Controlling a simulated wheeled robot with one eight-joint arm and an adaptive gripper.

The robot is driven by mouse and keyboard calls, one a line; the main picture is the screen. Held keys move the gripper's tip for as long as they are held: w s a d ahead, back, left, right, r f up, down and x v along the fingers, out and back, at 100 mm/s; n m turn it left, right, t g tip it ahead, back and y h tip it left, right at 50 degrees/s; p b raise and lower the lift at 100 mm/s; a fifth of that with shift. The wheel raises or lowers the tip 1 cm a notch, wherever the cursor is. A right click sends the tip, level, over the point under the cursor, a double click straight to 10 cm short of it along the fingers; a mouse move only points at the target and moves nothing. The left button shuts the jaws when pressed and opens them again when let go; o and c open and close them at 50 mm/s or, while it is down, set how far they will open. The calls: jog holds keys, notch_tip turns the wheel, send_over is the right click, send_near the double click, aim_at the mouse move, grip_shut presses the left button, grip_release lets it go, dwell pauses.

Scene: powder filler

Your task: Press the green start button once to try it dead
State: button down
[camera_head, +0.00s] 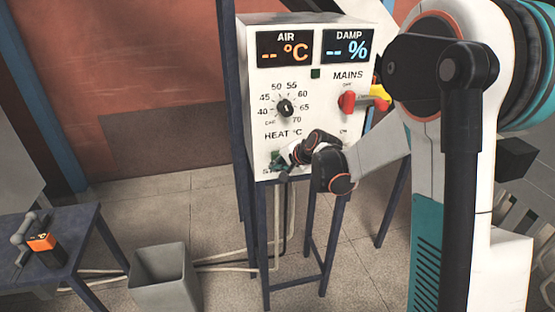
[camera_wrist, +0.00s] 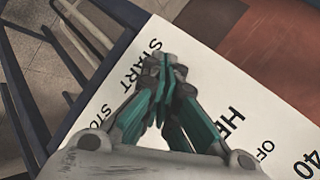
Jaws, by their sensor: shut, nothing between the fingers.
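The white control panel (camera_head: 325,135) faces me on a dark blue stand. My gripper (camera_head: 277,160) is shut and empty at the panel's lower left corner. In the wrist view its closed fingertips (camera_wrist: 163,66) are over the panel beside the START label (camera_wrist: 140,62). The green start button cannot be made out; the fingers probably hide it. I cannot tell whether the fingertips touch it. Part of a STOP label (camera_wrist: 95,112) shows left of the fingers. The AIR display (camera_head: 284,48) and DAMP display (camera_head: 348,45) show only dashes.
The heat dial (camera_head: 286,107) sits above my gripper. The red mains switch (camera_head: 347,102) is at the right, with a yellow part (camera_head: 379,92) beside it. A grey bin (camera_head: 165,278) stands on the floor. A blue table (camera_head: 75,240) holds an orange-and-black device (camera_head: 42,245).

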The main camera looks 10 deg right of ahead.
jog(key=shift+w, duration=0.6)
dwell(0.7)
jog(key=shift+s, duration=0.15)
dwell(0.3)
jog(key=shift+s+b, duration=0.3)
jog(key=shift+s, duration=0.55)
jog(key=shift+s, duration=0.1)
jog(key=shift+s, duration=2.4)
